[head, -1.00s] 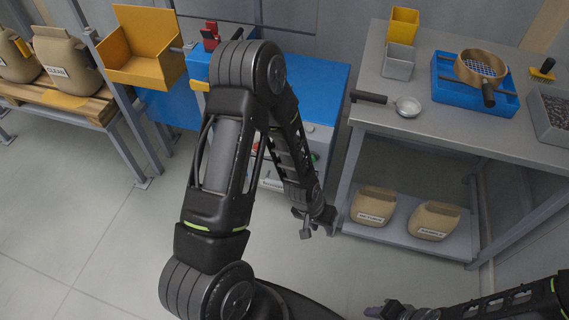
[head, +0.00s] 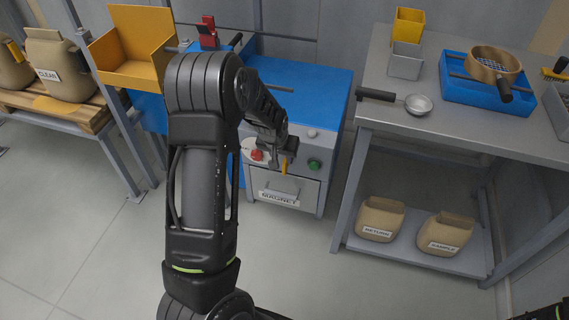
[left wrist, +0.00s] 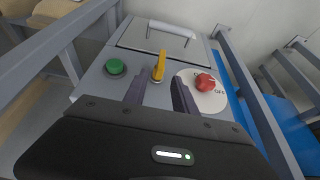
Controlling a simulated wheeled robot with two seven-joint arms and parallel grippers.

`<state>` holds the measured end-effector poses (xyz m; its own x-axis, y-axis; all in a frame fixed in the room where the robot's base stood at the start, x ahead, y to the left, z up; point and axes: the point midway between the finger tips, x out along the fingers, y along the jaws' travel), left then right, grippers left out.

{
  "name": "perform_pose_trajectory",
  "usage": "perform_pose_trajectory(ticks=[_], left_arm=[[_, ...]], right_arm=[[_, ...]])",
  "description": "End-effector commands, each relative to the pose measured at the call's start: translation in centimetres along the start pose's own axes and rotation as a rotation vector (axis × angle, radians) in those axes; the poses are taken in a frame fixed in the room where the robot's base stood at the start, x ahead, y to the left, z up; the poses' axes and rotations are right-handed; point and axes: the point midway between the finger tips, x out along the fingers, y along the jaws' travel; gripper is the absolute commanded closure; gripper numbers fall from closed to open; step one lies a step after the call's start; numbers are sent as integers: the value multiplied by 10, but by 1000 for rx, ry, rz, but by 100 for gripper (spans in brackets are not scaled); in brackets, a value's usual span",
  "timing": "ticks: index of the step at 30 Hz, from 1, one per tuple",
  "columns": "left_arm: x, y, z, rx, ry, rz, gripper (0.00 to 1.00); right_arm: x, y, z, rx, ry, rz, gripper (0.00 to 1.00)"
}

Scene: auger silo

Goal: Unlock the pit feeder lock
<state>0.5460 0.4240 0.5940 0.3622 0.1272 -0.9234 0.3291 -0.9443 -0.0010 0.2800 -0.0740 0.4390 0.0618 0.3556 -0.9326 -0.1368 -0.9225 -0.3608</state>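A blue-topped machine (head: 300,88) has a front panel with a yellow key-like lever (left wrist: 159,66) standing on a small round base. To one side of it is a red knob (left wrist: 204,83) on a white disc marked OFF; to the other is a green button (left wrist: 115,67). No label on the panel names the pit feeder lock. My left gripper (left wrist: 159,92) is open, its two fingers apart on either side of the yellow lever, with nothing visibly gripped. In the head view the left gripper (head: 285,155) is in front of the panel, partly hiding it.
A drawer labelled MAGNET (head: 280,192) is below the panel. A red device (head: 208,32) stands behind the machine beside an orange bin (head: 140,45). A grey table (head: 450,125) with a blue tray (head: 470,92) and a scoop (head: 417,104) is at the right.

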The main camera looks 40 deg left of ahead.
Motion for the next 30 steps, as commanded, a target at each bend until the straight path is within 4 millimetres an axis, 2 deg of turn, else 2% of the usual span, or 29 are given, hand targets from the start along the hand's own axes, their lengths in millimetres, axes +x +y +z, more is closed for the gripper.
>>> perform_pose_trajectory(ticks=[1, 6, 12, 21, 30], left_arm=[[10, 0, 2, 0, -4, 0, 67], [38, 0, 2, -2, -3, 0, 67], [57, 0, 1, -1, -2, 1, 67], [59, 0, 0, -1, 0, 1, 67], [59, 0, 1, -1, -1, 1, 91]], right_arm=[[3, 1, 0, 0, 0, 0, 64], [7, 3, 0, 0, 0, 0, 64], [9, 4, 0, 0, 0, 0, 64], [9, 4, 0, 0, 0, 0, 64], [9, 4, 0, 0, 0, 0, 64]])
